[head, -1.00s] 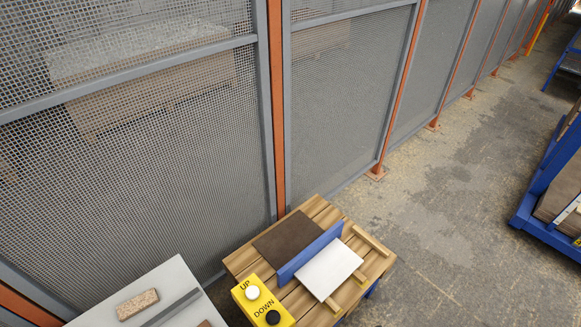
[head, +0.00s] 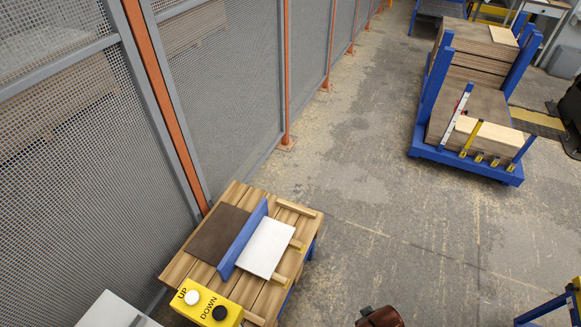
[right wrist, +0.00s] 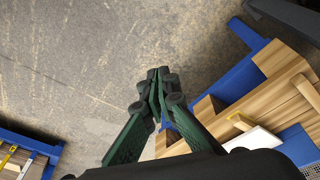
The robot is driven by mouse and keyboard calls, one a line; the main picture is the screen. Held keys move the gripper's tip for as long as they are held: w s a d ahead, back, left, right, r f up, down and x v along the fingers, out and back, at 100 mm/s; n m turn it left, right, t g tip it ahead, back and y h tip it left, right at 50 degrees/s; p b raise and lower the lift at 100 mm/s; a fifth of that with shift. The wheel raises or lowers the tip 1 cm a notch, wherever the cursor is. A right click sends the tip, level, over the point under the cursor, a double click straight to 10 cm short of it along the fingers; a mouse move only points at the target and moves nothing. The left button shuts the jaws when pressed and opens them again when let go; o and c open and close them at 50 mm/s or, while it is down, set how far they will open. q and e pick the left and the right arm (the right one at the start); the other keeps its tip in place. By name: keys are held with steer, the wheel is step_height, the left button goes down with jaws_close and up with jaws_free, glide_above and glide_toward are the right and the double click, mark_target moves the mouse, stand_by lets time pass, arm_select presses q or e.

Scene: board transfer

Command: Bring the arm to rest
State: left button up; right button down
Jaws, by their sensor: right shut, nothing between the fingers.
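My right gripper (right wrist: 158,84) shows in the right wrist view with its green fingers shut together and nothing between them. It hangs over bare concrete floor, beside the slatted wooden table and its blue frame. In the head view I do not see either gripper. The wooden table (head: 182,267) stands at the lower left, with a dark brown board (head: 218,233) left of a blue upright divider (head: 242,241) and a white board (head: 265,248) right of it. The white board also shows partly in the right wrist view (right wrist: 254,140).
A yellow UP/DOWN button box (head: 209,303) is at the table's near edge. A mesh fence (head: 225,90) runs along the left. A blue cart (head: 465,166) with stacked boards stands at the upper right. The floor (head: 370,220) between table and cart is clear.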

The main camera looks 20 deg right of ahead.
steer(key=s+a+f+p, duration=0.1)
steer(key=s+f, duration=0.1)
steer(key=f, duration=0.9)
steer(key=s+f+p, duration=0.1)
steer(key=s+f, duration=0.2)
steer(key=f, duration=0.9)
arm_select(q)
steer(key=r, duration=0.1)
steer(key=w+r+p, duration=0.1)
steer(key=r, duration=0.1)
steer(key=shift+w+r+p, duration=0.2)
steer(key=shift+r+p, duration=0.1)
arm_select(e)
steer(key=s+f+g, duration=0.1)
steer(key=s+f, duration=0.6)
steer(key=s, duration=0.2)
steer(key=s+f+n+g, duration=0.1)
steer(key=s+f, duration=0.5)
steer(key=s, duration=0.4)
steer(key=shift+a+f+y, duration=0.15)
steer(key=shift+f+y, duration=0.15)
steer(key=shift+f, duration=0.1)
